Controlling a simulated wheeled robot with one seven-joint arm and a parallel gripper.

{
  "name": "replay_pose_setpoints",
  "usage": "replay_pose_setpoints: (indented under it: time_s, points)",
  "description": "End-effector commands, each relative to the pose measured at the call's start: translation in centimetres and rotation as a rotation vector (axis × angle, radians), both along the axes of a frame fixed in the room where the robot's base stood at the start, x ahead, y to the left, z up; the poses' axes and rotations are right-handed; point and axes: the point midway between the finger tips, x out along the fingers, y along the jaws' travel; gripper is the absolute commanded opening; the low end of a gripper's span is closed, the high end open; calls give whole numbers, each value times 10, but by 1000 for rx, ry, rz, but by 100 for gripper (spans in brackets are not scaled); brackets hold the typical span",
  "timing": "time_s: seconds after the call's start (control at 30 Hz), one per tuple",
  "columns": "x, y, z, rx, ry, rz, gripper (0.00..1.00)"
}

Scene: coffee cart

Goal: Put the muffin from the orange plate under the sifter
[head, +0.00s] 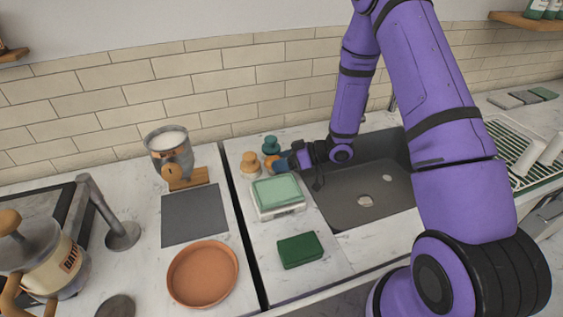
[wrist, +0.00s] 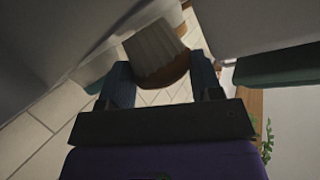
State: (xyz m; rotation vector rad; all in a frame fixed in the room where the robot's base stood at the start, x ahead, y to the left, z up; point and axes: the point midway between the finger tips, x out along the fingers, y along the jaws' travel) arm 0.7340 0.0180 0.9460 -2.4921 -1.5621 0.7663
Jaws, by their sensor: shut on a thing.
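The orange plate (head: 203,273) lies empty at the front left of the counter. My gripper (head: 279,163) is beyond the green-topped box, by the sink's left edge. In the wrist view my gripper (wrist: 160,72) is shut on the muffin (wrist: 155,45), which has a pale pleated wrapper and a brown top, between its two blue fingers. In the head view only a small orange-brown patch shows at the fingertips. The metal cup with white powder and a wooden knob (head: 170,150), probably the sifter, stands at the back left, well left of my gripper.
A dark grey mat (head: 195,215) lies before the metal cup. Two knobbed tools, tan (head: 250,164) and teal (head: 271,145), stand close to my gripper. The green-topped box (head: 277,194) and green block (head: 300,250) are nearer. A metal jug (head: 40,265) stands front left.

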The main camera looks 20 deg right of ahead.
Motion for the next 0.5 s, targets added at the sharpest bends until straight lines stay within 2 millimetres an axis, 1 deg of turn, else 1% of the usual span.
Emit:
replay_pose_setpoints:
  time_s: [0.37,0.4,0.43,0.5]
  points:
    - [0,0,-4,1,0,1,35]
    - [0,0,-3,1,-1,1,66]
    - [0,0,-3,1,-1,1,70]
    - [0,0,-3,1,-1,1,70]
